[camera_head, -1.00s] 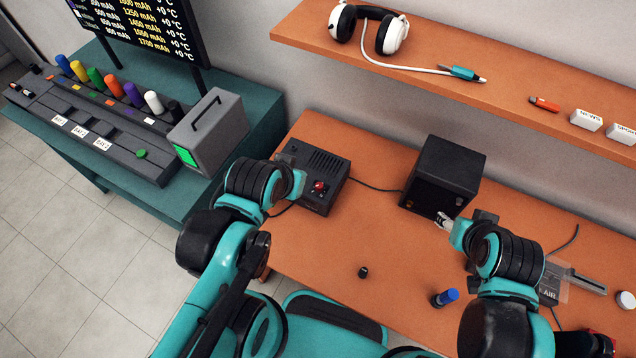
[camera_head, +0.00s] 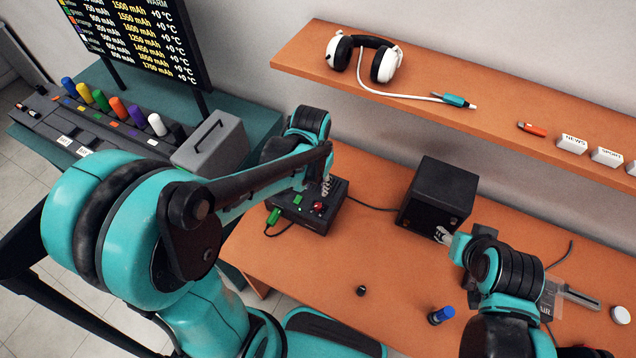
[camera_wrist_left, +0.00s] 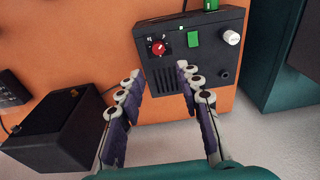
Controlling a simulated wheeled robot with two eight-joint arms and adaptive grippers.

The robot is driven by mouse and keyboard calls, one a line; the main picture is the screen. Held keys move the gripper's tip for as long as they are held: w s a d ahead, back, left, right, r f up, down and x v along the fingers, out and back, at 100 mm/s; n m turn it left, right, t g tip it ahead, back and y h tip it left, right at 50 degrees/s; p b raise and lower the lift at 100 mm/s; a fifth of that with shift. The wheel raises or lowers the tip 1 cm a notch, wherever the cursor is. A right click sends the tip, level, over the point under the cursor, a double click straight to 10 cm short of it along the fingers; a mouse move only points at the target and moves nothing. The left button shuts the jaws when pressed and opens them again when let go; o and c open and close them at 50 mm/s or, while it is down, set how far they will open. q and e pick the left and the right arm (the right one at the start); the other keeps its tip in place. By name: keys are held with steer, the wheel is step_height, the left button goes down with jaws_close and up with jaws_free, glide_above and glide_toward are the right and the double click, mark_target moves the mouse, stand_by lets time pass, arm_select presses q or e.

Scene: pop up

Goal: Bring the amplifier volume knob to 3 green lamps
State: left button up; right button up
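The amplifier (camera_head: 318,222) appears to be the dark box with a vented panel, at the left of the orange bench. It has a red knob (camera_head: 319,207) and a green square (camera_head: 298,200). In the left wrist view the red knob (camera_wrist_left: 158,47), green square (camera_wrist_left: 193,38) and a white knob (camera_wrist_left: 231,37) show on its face. Which knob is the volume, and how many lamps are lit, I cannot tell. My left gripper (camera_wrist_left: 158,75) is open and empty over the vents, short of the red knob. My right gripper (camera_head: 443,235) is at the black box's front; its opening is unclear.
The black box (camera_head: 437,195) stands right of the amplifier, with a cable between. A green plug (camera_head: 273,217) is at the amplifier's left. A small black knob (camera_head: 361,290) and a blue-topped cylinder (camera_head: 441,315) stand on the bench. A shelf (camera_head: 420,90) with headphones (camera_head: 365,57) hangs above.

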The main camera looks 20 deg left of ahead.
mark_target(318, 205)
arm_select(q)
steer(key=shift+g, duration=0.6)
steer(key=f+b, duration=0.2)
steer(key=f, duration=0.1)
steer(key=f+b, duration=0.2)
steer(key=f, duration=0.2)
steer(key=w+f+b, duration=0.1)
steer(key=f+b, duration=0.1)
steer(key=f, duration=0.2)
steer(key=shift+d+f, duration=0.1)
steer(key=shift+f, duration=0.15)
steer(key=shift+f+b, duration=0.3)
steer(key=shift+b, duration=0.05)
steer(key=shift+c, duration=0.6)
steer(key=shift+r, duration=0.2)
steer(key=c, duration=0.5)
steer(key=shift+c, duration=0.2)
